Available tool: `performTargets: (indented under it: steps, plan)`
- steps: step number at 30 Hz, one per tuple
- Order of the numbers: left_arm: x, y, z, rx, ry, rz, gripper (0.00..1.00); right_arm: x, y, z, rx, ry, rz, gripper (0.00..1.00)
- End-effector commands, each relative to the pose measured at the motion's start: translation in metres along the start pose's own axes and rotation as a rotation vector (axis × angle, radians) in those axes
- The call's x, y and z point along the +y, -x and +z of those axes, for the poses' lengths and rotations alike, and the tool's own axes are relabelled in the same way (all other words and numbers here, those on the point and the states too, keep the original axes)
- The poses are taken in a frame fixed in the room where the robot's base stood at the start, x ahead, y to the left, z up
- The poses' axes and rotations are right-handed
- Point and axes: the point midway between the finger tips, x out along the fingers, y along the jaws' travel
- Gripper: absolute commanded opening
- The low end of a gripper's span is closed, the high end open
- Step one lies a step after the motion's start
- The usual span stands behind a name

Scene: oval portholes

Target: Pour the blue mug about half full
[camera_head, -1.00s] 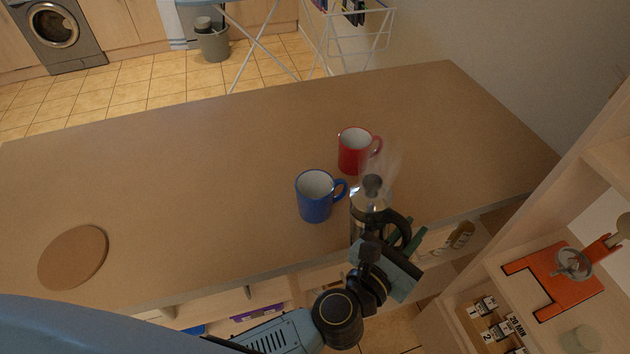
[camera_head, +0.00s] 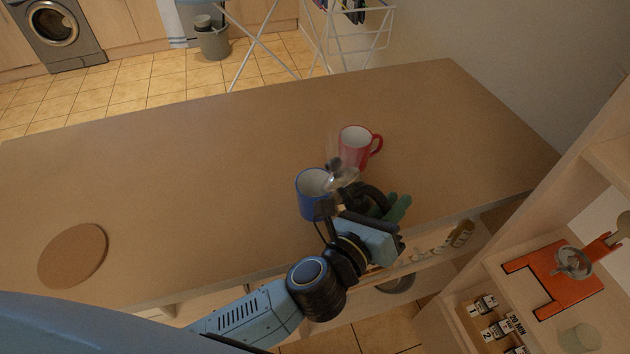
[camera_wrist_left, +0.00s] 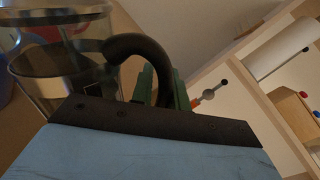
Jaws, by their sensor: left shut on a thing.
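The blue mug (camera_head: 309,199) stands upright on the counter, partly hidden by my left arm and the press. A glass coffee press (camera_head: 341,180) with a metal lid and dark knob is tilted, its top over or close beside the blue mug's right rim. My left gripper (camera_head: 385,206) is shut on its black handle. In the left wrist view the press (camera_wrist_left: 62,82) shows a metal band and dark contents, and the green fingers (camera_wrist_left: 163,90) are at the handle (camera_wrist_left: 140,48). I cannot see the level in the mug or any stream. My right gripper is not in view.
A red mug (camera_head: 354,146) stands just behind the press. A round brown mat (camera_head: 73,256) lies at the counter's left. A shelf unit with an orange stand (camera_head: 557,284) is at the right.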

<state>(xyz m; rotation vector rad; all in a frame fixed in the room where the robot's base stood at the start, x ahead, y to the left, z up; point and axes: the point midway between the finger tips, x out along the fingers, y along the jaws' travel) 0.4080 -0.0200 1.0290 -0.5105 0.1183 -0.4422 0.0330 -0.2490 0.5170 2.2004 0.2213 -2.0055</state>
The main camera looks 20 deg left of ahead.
Motion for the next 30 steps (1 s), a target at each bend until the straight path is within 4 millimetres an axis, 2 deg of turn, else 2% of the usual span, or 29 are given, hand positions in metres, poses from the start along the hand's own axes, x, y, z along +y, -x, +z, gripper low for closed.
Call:
performTargets:
  steps: [1,9,13,30]
  plan:
    - [-0.003,-0.001,0.007,-0.007,0.015,-0.005,0.0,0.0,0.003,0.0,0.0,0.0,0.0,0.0]
    - [-0.004,-0.001,0.021,-0.006,0.124,-0.004,0.0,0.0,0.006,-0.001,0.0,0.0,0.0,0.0]
    - [-0.001,0.0,0.02,-0.005,0.173,-0.004,0.0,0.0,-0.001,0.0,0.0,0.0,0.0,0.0]
    - [0.001,0.0,0.026,-0.005,0.279,-0.005,0.0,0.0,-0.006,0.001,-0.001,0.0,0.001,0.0]
